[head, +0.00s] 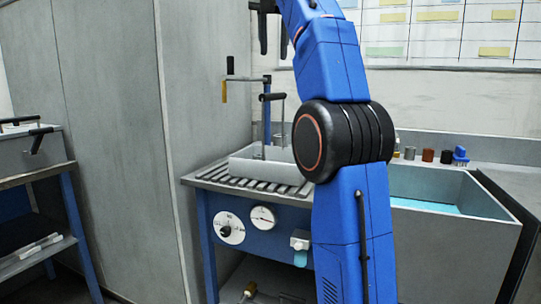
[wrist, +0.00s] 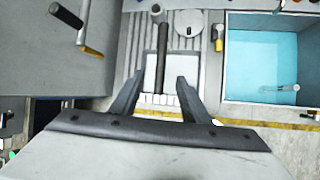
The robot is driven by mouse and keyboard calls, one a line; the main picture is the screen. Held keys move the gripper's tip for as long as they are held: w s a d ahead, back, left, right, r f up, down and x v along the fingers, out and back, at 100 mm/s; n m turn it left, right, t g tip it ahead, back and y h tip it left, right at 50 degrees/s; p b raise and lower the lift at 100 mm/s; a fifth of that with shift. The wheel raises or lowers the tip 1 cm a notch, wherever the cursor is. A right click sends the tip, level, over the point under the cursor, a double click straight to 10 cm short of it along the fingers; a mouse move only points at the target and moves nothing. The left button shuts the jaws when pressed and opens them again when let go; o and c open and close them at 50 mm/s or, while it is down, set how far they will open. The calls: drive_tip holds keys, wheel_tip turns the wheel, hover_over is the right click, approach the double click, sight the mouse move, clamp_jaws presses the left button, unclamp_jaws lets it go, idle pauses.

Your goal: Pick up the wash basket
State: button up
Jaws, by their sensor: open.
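A pale shallow rectangular tray (head: 245,168), which looks like the wash basket, sits on the ribbed drainboard left of the sink. An upright post with a dark crosswise grip (head: 272,97) rises at it. In the wrist view the pale tray (wrist: 149,68) lies beyond my fingers, with a long dark bar over its middle. My gripper (wrist: 158,84) is open and empty, its two fingers either side of the tray's near part in the picture. In the head view my gripper (head: 274,50) hangs above the tray, apart from it. My arm hides the tray's right end.
The sink (head: 455,190) with blue water is to the right. Dials are on the blue front panel (head: 265,240). Small cylinders line the back ledge. A side table stands at far left.

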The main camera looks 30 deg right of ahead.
approach(274, 98)
drive_tip(key=w+d+f, duration=0.1)
drive_tip(key=w+f, duration=0.1)
drive_tip(key=w, duration=0.1)
drive_tip(key=w+d+f, duration=0.1)
drive_tip(key=w, duration=0.1)
drive_tip(key=shift+w+d+f, duration=0.15)
drive_tip(key=shift+d+f, duration=0.2)
drive_tip(key=shift+f, duration=0.05)
drive_tip(key=shift+x, duration=2.6)
drive_tip(key=shift+d+f, duration=0.15)
drive_tip(key=shift+f, duration=0.1)
clamp_jaws()
